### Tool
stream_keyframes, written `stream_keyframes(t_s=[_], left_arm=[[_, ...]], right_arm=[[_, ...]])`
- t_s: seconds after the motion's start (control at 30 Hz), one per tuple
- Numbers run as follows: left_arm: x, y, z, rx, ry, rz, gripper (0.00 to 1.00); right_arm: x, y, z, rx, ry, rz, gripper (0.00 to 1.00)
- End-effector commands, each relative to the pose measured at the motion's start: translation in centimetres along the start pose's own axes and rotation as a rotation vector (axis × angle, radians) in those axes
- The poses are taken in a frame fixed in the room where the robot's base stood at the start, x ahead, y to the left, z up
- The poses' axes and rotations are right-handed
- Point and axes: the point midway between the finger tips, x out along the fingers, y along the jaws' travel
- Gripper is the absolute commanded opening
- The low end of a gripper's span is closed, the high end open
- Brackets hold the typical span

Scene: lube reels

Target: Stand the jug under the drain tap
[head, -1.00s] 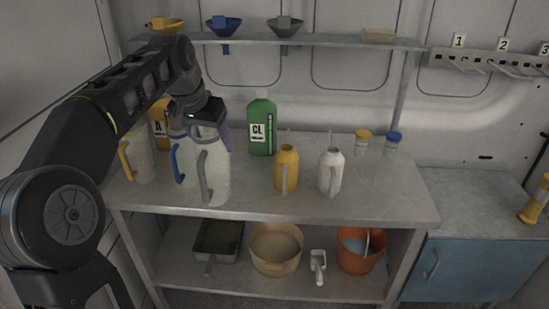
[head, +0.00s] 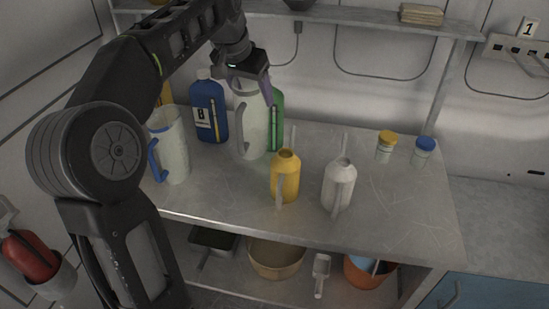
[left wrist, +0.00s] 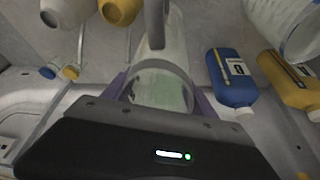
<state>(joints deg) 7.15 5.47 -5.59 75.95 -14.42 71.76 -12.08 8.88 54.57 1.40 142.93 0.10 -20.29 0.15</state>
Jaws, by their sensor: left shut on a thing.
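A translucent jug with a grey handle (head: 252,128) is upright in front of the green bottle (head: 277,118) in the head view. My left gripper (head: 250,80) is shut on its upper part; the purple finger pads flank the jug (left wrist: 160,85) in the left wrist view. Whether its base touches the bench top cannot be told. A second translucent jug, with a blue handle (head: 172,150), stands at the bench's left, partly behind my arm. No drain tap can be made out. My right gripper is not in view.
A yellow can (head: 286,178) and a white can (head: 339,187) stand near the bench (head: 400,215) front, right of the held jug. A blue bottle (head: 208,110) is to its left. Two small jars (head: 386,147) stand farther right. A shelf (head: 350,18) runs above; the bench's right front is clear.

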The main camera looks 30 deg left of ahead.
Motion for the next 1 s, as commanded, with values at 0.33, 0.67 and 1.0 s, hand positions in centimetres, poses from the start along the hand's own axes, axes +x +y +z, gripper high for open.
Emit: stream_keyframes(t_s=[0.33,0.67,1.0], left_arm=[[2.1,0.0,0.9,-0.001,-0.002,0.0,0.0],[5.8,0.0,2.4,0.0,0.002,0.0,0.0],[6.6,0.0,2.8,0.0,-0.002,0.0,0.0]], right_arm=[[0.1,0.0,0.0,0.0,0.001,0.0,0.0],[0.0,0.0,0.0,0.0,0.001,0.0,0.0],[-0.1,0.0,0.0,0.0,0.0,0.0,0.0]])
